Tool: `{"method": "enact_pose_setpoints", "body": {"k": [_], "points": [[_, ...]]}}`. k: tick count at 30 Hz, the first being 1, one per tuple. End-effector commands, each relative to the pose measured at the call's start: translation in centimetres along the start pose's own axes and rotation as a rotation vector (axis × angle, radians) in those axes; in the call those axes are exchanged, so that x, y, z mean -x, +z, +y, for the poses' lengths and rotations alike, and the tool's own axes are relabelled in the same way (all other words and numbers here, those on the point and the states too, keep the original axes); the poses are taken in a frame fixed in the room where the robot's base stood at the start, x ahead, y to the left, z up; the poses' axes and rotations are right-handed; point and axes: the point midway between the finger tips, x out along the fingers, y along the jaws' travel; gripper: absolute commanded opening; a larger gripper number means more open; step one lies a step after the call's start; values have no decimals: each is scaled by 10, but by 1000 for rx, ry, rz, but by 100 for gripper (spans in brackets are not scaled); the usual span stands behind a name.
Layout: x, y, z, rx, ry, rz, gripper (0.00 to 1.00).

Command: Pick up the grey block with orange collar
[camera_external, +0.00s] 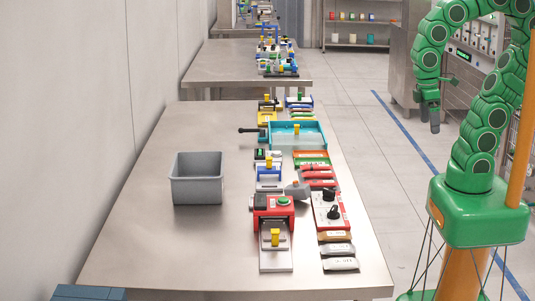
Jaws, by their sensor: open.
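A small grey block (298,190) lies on the steel table, touching or close to the red device and the red-and-white box. It looks tilted, and I cannot clearly make out an orange collar on it at this size. My gripper (431,124) hangs pointing down at the end of my green arm, over the aisle to the right of the table. It is open, appears empty, and is well apart from the block.
A grey bin (198,179) stands on the left of the table (140,235). A red device (273,207), a red-and-white box with black knobs (330,211) and a teal tray (297,136) crowd the right half. The table's left and front are mostly clear.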

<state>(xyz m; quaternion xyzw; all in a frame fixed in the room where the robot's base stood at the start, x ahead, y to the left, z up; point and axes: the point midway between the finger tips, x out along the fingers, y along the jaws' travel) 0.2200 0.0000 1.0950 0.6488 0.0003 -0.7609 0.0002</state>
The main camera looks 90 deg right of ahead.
Motion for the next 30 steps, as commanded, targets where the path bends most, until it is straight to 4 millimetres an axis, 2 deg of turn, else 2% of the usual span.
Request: {"method": "enact_pose_setpoints", "body": {"k": [19, 23, 30], "points": [[0, -3, -2, -16, -12, 1, 100], [-4, -15, -14, -55, -67, -16, 100], [-11, -53, -49, -191, -240, -61, 100]]}}
